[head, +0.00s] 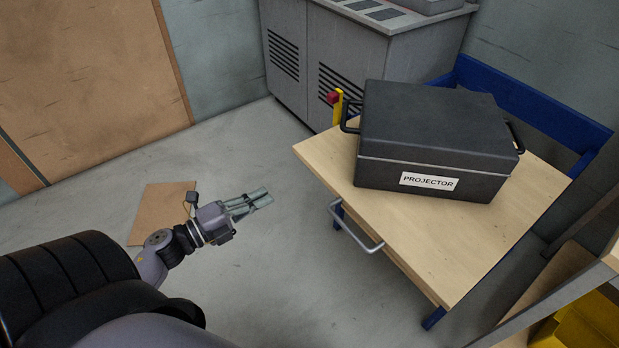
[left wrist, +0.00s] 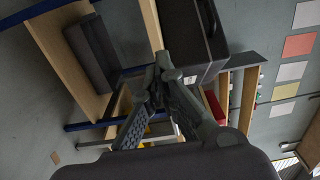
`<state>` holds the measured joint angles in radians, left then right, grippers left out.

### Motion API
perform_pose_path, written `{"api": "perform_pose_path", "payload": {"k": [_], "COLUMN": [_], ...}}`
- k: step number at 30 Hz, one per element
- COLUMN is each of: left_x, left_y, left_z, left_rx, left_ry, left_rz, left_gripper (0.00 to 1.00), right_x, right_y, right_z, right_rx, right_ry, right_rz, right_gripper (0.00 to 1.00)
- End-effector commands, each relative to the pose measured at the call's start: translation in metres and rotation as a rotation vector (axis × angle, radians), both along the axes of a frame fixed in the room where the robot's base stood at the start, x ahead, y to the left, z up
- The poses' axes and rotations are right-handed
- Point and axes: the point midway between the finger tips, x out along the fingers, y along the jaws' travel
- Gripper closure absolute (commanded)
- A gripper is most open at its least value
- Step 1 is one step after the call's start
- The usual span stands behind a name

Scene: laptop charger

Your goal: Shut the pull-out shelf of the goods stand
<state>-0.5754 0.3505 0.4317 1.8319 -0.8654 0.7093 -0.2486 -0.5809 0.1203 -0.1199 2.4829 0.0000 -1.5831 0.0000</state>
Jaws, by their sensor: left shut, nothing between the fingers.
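The goods stand has a wooden board (head: 420,245) on a blue frame (head: 535,108). A bent metal handle (head: 355,228) juts from the board's front edge. How far this board is pulled out I cannot tell. A black case labelled PROJECTOR (head: 435,140) sits on it. My left gripper (head: 262,198) is shut and empty, left of the handle and clear of it, with its fingers pointing right towards the stand. In the left wrist view its fingertips (left wrist: 163,70) are together, with wooden boards behind. My right gripper is not in view.
A grey cabinet (head: 290,60) stands behind the stand, with a red button on a yellow post (head: 337,104) near the board's corner. A shelf with yellow bins (head: 585,325) is at lower right. A flat brown sheet (head: 150,212) lies on the floor.

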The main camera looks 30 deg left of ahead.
Motion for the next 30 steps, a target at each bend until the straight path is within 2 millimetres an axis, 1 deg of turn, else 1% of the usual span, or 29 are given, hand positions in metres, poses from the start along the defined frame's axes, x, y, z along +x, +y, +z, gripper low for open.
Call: {"api": "perform_pose_path", "payload": {"k": [12,16,18,22,30], "left_x": [0.080,0.100,0.107,0.116,0.119], "left_y": [-0.032,-0.041,-0.044,-0.048,-0.049], "left_z": [0.001,0.000,0.000,0.000,0.000], "left_rx": [-0.002,-0.004,-0.004,-0.004,-0.004], "left_ry": [-0.004,-0.002,-0.001,0.001,0.002], "left_rz": [0.001,0.002,0.002,0.004,0.003], "left_gripper": [1.00,1.00,1.00,1.00,1.00], "right_x": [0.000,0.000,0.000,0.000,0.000], "right_y": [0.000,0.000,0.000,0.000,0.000], "right_z": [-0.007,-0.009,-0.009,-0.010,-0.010], "right_rx": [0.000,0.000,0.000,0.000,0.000], "right_ry": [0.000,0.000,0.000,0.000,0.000], "right_rz": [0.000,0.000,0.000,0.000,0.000], "right_gripper": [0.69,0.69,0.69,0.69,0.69]}}
